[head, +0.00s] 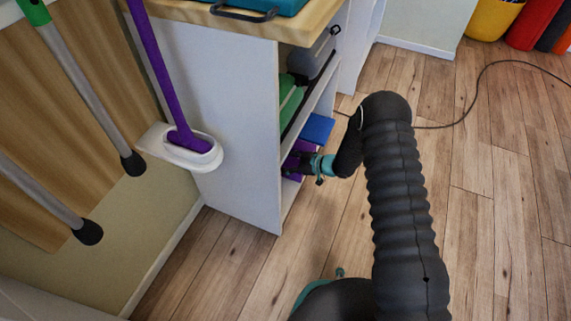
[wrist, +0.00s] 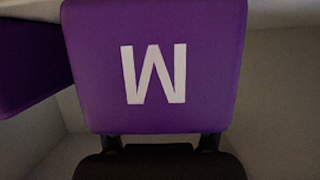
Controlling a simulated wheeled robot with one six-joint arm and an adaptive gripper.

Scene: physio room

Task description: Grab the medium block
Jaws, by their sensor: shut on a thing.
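The medium block (wrist: 155,30) is purple with a white letter that reads like a W in the wrist view, or an M upside down. It fills the middle of that view. My gripper (wrist: 160,140) is shut on its near edge, with a dark finger at each side. In the head view my gripper (head: 308,164) reaches into the low shelf of the white cabinet (head: 238,120), where purple shows around it. Another purple thing (wrist: 32,65) is at the left of the wrist view. Whether the held block touches the shelf cannot be told.
A blue thing (head: 318,128) lies in the shelves just above my gripper, and green things (head: 290,103) sit higher. A white holder (head: 180,153) with a purple stick stands out from the cabinet's side. Wooden floor (head: 500,210) is open at right, crossed by a black cable (head: 477,90).

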